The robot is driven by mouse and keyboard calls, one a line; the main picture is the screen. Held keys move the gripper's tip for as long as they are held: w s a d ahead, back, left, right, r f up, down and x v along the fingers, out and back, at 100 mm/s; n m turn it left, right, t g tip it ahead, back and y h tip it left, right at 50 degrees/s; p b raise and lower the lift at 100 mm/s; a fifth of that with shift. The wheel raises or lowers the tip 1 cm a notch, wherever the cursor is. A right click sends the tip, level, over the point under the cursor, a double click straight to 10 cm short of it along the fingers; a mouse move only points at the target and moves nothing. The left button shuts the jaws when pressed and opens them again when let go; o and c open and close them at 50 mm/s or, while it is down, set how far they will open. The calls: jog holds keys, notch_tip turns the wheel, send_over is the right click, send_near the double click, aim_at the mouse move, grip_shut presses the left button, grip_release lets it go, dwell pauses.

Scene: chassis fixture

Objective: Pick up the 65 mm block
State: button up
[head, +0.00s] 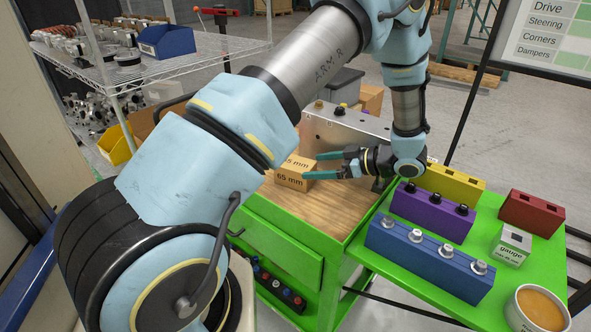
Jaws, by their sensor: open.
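The 65 mm block (292,181) is a light wooden block with "65 mm" printed on its top and side faces. It rests on the wooden top of the green cart, and my arm hides a little of its left side. My gripper (312,165) points left at the block's right side, with its teal fingers spread open. The fingertips are at or very near the block in the picture. I cannot tell whether they touch it or how far it sits between them.
The green cart's wooden top (335,210) is clear in front of the block. A grey metal panel (335,128) stands behind. On the green side shelf are blue (425,262), purple (430,212), yellow (452,184) and red (530,213) blocks, a gauge block (511,245) and a cup (538,308).

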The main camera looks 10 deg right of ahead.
aim_at(295, 168)
jog(key=shift+x, duration=1.1)
jog(key=p+x, duration=0.2)
jog(key=x, duration=0.3)
jog(key=shift+w+a+f, duration=0.1)
jog(key=shift+a+f, duration=0.05)
jog(key=c, duration=1.3)
